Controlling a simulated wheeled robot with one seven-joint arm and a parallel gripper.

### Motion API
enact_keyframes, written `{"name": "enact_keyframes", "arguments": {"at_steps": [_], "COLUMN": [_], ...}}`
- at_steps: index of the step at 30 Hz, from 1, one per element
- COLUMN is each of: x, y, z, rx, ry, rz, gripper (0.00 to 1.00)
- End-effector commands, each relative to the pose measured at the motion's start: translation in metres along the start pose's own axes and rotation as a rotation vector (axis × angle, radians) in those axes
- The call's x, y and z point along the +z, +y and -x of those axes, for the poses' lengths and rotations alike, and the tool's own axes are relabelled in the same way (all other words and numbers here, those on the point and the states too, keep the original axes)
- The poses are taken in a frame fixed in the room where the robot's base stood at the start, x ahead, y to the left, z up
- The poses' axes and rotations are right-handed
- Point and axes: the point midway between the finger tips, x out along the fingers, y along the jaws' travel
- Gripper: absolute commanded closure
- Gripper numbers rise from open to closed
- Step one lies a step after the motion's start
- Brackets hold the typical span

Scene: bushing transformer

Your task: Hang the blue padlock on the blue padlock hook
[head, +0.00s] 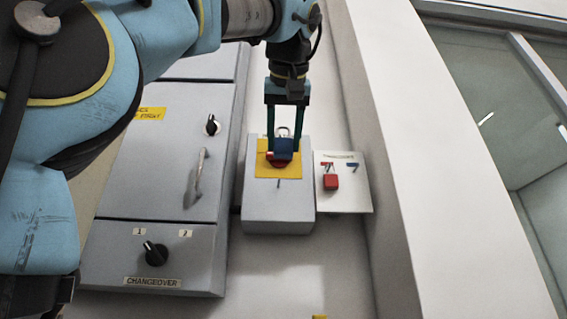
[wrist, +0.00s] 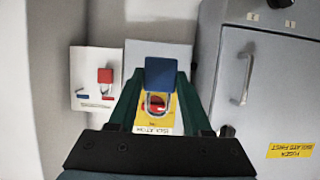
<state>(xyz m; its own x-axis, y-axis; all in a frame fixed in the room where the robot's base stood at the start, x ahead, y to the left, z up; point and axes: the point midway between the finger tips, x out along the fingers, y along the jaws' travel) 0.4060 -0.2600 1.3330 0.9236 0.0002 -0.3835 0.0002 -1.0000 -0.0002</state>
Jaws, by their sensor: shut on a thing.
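The blue padlock (head: 283,146) is between the fingers of my gripper (head: 285,152), which is shut on it. Its shackle points up in the head view. In the wrist view the blue padlock (wrist: 160,72) shows between the two green fingers (wrist: 160,92), with its metal shackle in front of the yellow plate. I cannot tell whether the shackle is clear of the red part behind it. The blue padlock hook (head: 353,165) is empty on the white board, right of my gripper; it also shows in the wrist view (wrist: 82,97).
The white board (head: 345,198) also bears a red hook with a red padlock (head: 330,181) on it. A grey box (head: 280,212) with a yellow plate (head: 264,168) is behind my gripper. A grey changeover cabinet (head: 150,190) stands left; a wall edge runs along the right.

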Motion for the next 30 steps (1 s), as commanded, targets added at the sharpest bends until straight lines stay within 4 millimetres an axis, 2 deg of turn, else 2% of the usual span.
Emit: {"name": "enact_keyframes", "arguments": {"at_steps": [30], "x": [0.018], "y": [0.0], "z": [0.044], "rx": [0.001], "ry": [0.002], "rz": [0.0], "gripper": [1.0]}}
